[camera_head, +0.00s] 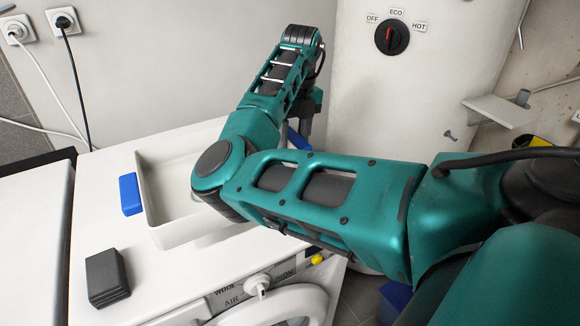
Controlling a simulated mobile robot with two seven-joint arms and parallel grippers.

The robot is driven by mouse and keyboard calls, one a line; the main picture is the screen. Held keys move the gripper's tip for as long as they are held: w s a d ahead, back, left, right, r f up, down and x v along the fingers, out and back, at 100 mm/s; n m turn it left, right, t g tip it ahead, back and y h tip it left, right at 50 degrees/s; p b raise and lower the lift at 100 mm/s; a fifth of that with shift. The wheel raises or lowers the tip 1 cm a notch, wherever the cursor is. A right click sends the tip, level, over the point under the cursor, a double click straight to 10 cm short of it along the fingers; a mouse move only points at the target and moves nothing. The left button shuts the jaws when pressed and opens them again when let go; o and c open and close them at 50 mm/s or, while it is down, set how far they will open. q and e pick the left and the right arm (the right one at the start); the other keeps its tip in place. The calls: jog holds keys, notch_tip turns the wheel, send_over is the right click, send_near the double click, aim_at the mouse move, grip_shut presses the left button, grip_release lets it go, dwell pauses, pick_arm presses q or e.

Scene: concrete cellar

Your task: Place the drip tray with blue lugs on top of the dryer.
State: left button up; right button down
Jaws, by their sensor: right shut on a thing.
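The drip tray (153,208) is pale and shallow, with a blue lug (131,194) on its left end and another blue lug (298,139) at its right end. It lies over the top of the white dryer (180,277); I cannot tell whether its base fully rests there. My right gripper (303,130) points down at the right-hand lug and is shut on the tray there. My right arm hides much of the tray's middle and right side. My left gripper is not in view.
A dark grey block (107,277) sits on the dryer's front left. A white boiler (388,100) with an OFF/ECO/HOT knob (391,37) stands behind, at the right. A small grey shelf (498,110) juts out beside it. Cables hang from wall sockets (64,21) at the back left.

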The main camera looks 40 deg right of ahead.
notch_tip(320, 180, down, 9)
jog(key=shift+f+b, duration=0.2)
jog(key=shift+b, duration=0.1)
jog(key=c, duration=0.5)
grip_release()
jog(key=r, duration=0.8)
jog(key=d+r, duration=0.1)
jog(key=r, duration=0.3)
jog(key=shift+s+p, duration=0.1)
jog(key=shift+p, duration=0.3)
